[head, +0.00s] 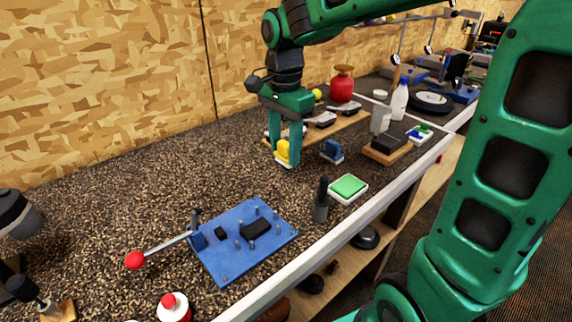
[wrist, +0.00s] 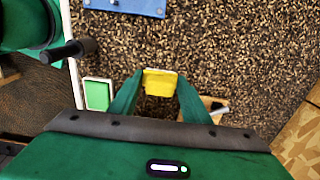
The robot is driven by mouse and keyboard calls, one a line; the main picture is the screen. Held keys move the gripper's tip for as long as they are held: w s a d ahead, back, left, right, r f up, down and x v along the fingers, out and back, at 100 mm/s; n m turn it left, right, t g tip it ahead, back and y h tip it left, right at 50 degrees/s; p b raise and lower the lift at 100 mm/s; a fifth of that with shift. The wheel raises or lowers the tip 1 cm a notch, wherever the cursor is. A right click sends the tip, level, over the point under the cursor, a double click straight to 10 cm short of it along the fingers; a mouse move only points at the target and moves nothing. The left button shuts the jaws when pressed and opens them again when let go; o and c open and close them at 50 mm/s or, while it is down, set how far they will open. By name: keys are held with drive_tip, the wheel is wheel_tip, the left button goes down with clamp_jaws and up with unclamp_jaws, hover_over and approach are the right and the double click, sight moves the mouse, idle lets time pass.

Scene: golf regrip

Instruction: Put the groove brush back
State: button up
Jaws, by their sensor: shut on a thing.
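My gripper (head: 286,156) points down over the bench. It is shut on a small yellow block with a pale lower edge (head: 284,149), which looks like the groove brush. In the wrist view the yellow block (wrist: 160,82) sits between the two green fingertips. I cannot tell whether its underside touches the bench. A similar small blue block (head: 332,151) stands on the bench just right of my gripper. Part of a wooden board (head: 345,130) with club heads on it shows behind my gripper.
A white tray with a green pad (head: 348,188) and a dark upright cylinder (head: 321,201) stand near the front edge. A blue fixture plate (head: 243,241) with a red-knobbed lever lies nearer. Bottles (head: 399,102) and a dark block (head: 389,139) stand right. The bench left of my gripper is clear.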

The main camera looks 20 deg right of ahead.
drive_tip(key=shift+s+d+f, duration=0.1)
drive_tip(key=shift+d+f, duration=0.6)
drive_tip(key=shift+d, duration=0.3)
drive_tip(key=shift+f, duration=1.9)
drive_tip(key=o, duration=1)
drive_tip(key=shift+f, duration=0.1)
